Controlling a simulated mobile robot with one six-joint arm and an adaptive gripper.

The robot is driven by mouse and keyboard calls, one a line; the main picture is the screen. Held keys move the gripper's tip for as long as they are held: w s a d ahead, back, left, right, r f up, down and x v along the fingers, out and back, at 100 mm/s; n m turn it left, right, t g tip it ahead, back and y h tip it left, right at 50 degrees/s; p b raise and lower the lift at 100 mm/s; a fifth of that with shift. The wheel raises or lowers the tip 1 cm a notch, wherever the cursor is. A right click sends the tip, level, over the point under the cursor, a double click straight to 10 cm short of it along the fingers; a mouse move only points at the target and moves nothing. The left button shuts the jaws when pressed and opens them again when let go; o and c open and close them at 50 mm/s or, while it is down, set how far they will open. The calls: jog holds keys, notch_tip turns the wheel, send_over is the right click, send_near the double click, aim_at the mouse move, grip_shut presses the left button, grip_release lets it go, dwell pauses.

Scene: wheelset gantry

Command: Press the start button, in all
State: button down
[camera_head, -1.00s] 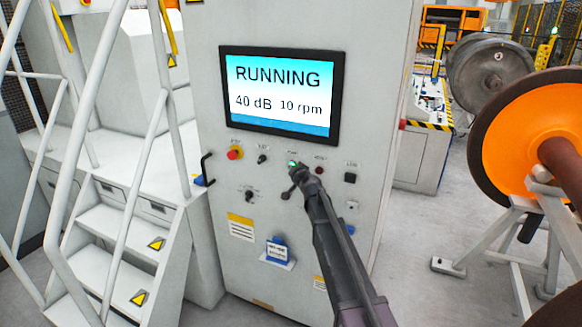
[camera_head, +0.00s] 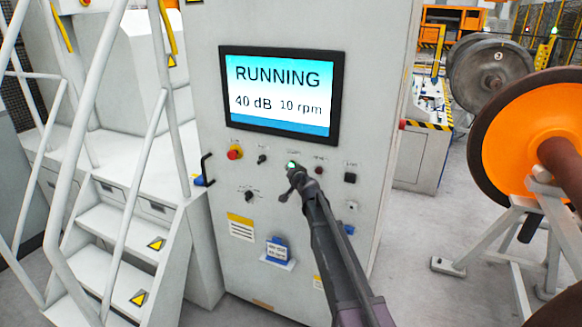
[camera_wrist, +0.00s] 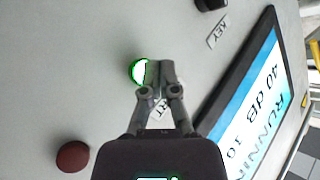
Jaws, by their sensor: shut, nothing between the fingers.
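The start button (camera_head: 291,165) is lit green on the grey cabinet front, below the screen. In the wrist view the green button (camera_wrist: 139,72) shows beside the fingertips, partly covered by them. My gripper (camera_head: 297,176) is shut and empty, its tips close to the button; it also shows in the wrist view (camera_wrist: 160,75). I cannot tell whether the tips touch the button. The screen (camera_head: 280,95) reads RUNNING, 40 dB, 10 rpm. The label by the button is partly hidden behind the fingers.
A red and yellow stop button (camera_head: 235,153), a key switch (camera_head: 262,159), a dark red button (camera_head: 319,170) and a black switch (camera_head: 350,178) share the panel. White stairs (camera_head: 110,235) stand left; an orange wheelset (camera_head: 520,130) on a stand is at right.

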jog(key=shift+s, duration=0.1)
jog(key=shift+s+a, duration=0.3)
jog(key=shift+s, duration=0.45)
jog(key=shift+s+a, duration=0.25)
jog(key=shift+s, duration=0.5)
jog(key=shift+s+a, duration=0.3)
jog(key=shift+s, duration=0.45)
jog(key=shift+s, duration=0.1)
jog(key=s+d+f+g+h, duration=0.2)
jog(key=s+d+f+g, duration=0.3)
jog(key=s+d, duration=0.4)
jog(key=s+d+f+n+g+h, duration=0.1)
jog(key=s+d+f+g, duration=0.4)
jog(key=s, duration=1.2)
jog(key=s+d+f+n+g+h, duration=0.1)
jog(key=s+d+f+g+h, duration=0.3)
jog(key=s+d, duration=0.9)
notch_tip(320, 180, down, 2)
jog(key=shift+s+d+g, duration=0.15)
jog(key=shift+d+g, duration=0.2)
jog(key=shift+g, duration=0.05)
